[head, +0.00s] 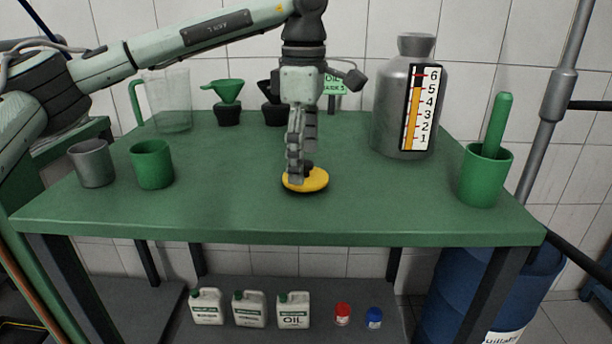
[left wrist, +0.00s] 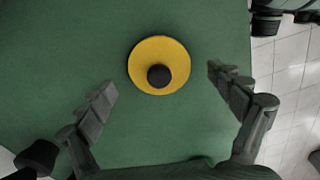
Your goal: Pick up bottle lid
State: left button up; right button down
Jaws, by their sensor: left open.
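The bottle lid is a round yellow disc (head: 317,181) with a black knob, lying on the green table near its middle. It also shows in the left wrist view (left wrist: 148,52), flat on the green surface. My left gripper (head: 298,178) points straight down at the lid in the head view, and its fingers hide part of the lid. In the left wrist view the left gripper's fingers (left wrist: 162,83) are spread wide with nothing between them touching the lid. The grey metal bottle (head: 392,110) with a numbered level gauge stands at the back right. My right gripper is not seen.
A grey cup (head: 92,163) and green cup (head: 152,164) stand at the left, near a clear jug (head: 172,103) and green funnel (head: 227,93). A green container (head: 484,178) stands at the right edge. The table's front is clear. Several small containers sit on the shelf below.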

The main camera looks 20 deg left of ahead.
pick_arm(q)
jog(key=shift+f, duration=0.95)
jog(key=shift+c, duration=0.3)
jog(key=c, duration=1)
jog(key=shift+o, duration=0.2)
jog(key=shift+r, duration=0.2)
